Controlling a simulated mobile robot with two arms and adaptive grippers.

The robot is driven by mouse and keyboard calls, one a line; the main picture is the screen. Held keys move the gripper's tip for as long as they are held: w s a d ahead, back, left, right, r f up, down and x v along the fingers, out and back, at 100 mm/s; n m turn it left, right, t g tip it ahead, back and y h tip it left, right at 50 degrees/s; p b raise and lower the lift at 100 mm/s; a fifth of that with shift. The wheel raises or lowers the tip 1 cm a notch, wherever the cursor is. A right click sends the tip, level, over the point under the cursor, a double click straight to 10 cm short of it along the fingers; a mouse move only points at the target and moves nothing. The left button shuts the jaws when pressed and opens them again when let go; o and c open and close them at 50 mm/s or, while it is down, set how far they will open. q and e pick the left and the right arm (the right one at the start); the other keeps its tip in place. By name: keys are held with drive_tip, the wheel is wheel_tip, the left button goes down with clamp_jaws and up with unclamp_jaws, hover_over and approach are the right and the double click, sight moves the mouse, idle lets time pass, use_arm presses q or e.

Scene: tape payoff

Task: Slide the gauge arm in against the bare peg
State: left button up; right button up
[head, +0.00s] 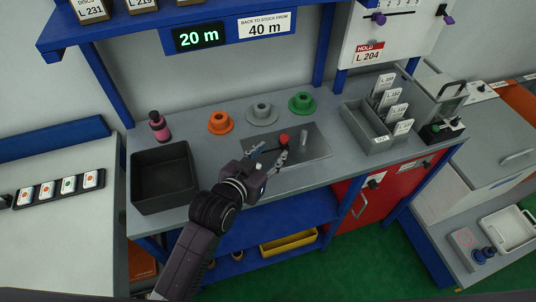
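A bare metal plate (318,152) lies on the grey bench, with a short upright grey peg (304,137) on it. A red knob (284,139) sits left of the peg, apart from it. It looks like the knob of the gauge arm; the bar is mostly hidden by my gripper. My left gripper (270,153) is over the plate's left part, just below and left of the red knob. Its two fingers are spread apart, with nothing clearly held between them. Whether a finger touches the knob cannot be told. My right gripper is out of view.
Orange (221,122), grey (262,113) and green (301,103) flanged discs stand behind the plate. A black bin (164,178) and a pink bottle (159,126) are left. A grey card tray (368,127) stands right. A display (198,38) above reads 20 m.

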use_arm(q)
drive_tip(key=shift+s+a+r, duration=0.25)
drive_tip(key=shift+s+r, duration=0.05)
drive_tip(key=shift+s, duration=0.2)
